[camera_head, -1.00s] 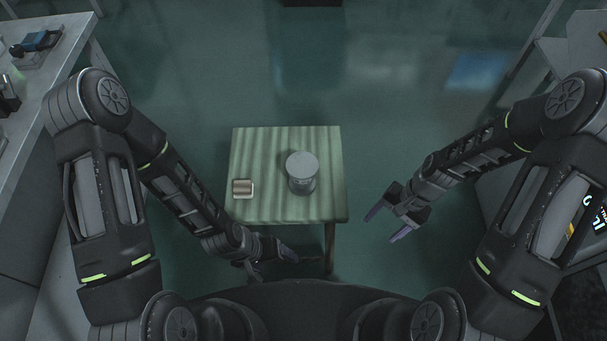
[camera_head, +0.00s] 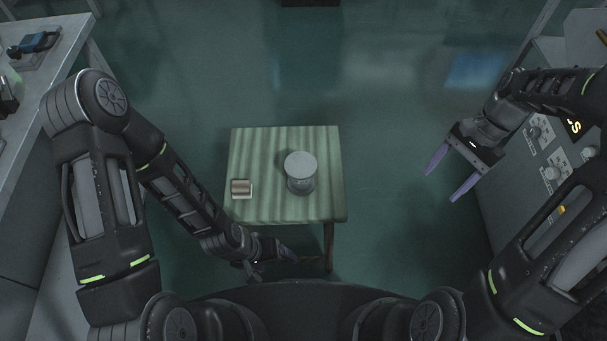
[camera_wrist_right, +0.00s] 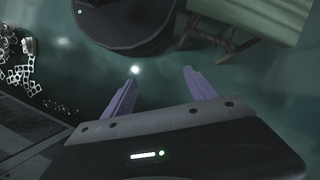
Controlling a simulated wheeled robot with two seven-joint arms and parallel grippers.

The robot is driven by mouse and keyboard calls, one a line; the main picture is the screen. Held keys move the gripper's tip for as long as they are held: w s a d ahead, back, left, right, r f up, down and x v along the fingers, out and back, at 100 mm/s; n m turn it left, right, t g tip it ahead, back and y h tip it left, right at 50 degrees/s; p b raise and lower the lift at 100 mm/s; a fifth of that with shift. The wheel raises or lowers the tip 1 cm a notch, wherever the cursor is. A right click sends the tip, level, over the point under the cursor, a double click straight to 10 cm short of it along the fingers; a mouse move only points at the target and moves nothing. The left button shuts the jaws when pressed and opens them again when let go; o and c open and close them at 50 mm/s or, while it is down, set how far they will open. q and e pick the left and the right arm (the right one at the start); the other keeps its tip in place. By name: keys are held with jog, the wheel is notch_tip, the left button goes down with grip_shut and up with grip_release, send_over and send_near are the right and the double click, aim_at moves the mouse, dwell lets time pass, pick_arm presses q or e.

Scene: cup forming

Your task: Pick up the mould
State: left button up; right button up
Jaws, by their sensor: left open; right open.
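A grey cylinder (camera_head: 301,172), which looks like the mould, stands upright on the small striped table (camera_head: 262,210), right of its middle. A small beige and brown block (camera_head: 241,188) lies near the table's left edge. My right gripper (camera_head: 441,186) is open and empty, in the air well to the right of the table. Its two purple fingers also show in the right wrist view (camera_wrist_right: 161,73), with nothing between them. My left gripper (camera_head: 285,258) is low in front of the table's near edge, dark and partly hard to make out, with nothing visible in it.
A grey machine panel with knobs (camera_head: 551,172) stands at the right, close to my right arm. A long grey bench (camera_head: 40,95) with tools runs along the left. The green floor between table and panel is clear. The table's edge (camera_wrist_right: 265,18) shows in the right wrist view.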

jog(key=shift+f, duration=0.1)
dwell(0.3)
jog(key=s+a+f+n+t, duration=0.1)
jog(key=s+a+f+n, duration=0.15)
jog(key=a+f, duration=0.6)
jog(key=s+a+f+n, duration=0.2)
jog(key=s+a+f, duration=0.25)
jog(key=f, duration=0.65)
jog(key=s+a+f+n+t, duration=0.2)
jog(key=s+a+n, duration=0.3)
jog(key=a, duration=0.6)
jog(key=shift+a+f, duration=0.15)
jog(key=shift+a, duration=0.15)
